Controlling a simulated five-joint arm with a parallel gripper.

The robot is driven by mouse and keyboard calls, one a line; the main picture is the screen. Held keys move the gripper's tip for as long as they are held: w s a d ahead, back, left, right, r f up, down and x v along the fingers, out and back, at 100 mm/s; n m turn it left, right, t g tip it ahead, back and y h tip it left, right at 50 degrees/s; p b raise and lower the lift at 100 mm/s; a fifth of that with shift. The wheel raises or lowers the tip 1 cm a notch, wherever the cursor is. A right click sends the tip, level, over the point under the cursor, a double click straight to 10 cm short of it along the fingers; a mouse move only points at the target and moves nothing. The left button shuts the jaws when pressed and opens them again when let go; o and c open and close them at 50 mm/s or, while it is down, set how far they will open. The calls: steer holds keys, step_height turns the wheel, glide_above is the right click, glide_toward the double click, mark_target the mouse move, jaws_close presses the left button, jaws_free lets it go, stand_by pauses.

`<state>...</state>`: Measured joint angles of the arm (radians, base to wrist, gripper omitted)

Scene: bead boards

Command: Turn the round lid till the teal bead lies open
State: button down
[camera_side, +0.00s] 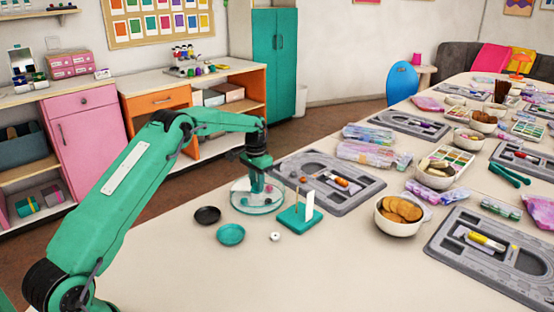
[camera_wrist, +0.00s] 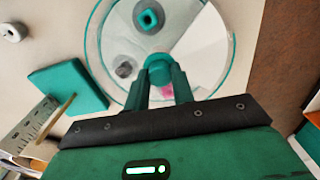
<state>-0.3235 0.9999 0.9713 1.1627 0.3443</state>
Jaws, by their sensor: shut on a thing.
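My gripper (camera_side: 259,179) reaches down over a round clear dish (camera_side: 240,207). In the wrist view my gripper (camera_wrist: 160,78) is shut on the teal knob (camera_wrist: 158,67) at the middle of the round lid (camera_wrist: 195,60). The teal bead (camera_wrist: 149,17), with a dark hole, lies near the far side of the dish, beyond the knob. A grey bead (camera_wrist: 125,69) lies left of the knob. A pink bead (camera_wrist: 166,92) shows between my fingers, partly hidden. I cannot tell whether the lid's clear part covers the teal bead.
A black saucer (camera_side: 207,215) and a teal saucer (camera_side: 231,235) stand in front of the dish. A white bead (camera_side: 275,236) lies on the table. A teal stand with a card (camera_side: 297,217) is close right of the dish. A grey bead board (camera_side: 352,202) lies behind.

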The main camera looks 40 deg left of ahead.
steer(key=n, duration=0.5)
steer(key=shift+n, duration=0.3)
stand_by(0.4)
steer(key=c, duration=1.2)
jaws_free()
steer(key=shift+o, duration=0.2)
steer(key=shift+r, duration=0.1)
steer(key=shift+r, duration=3.8)
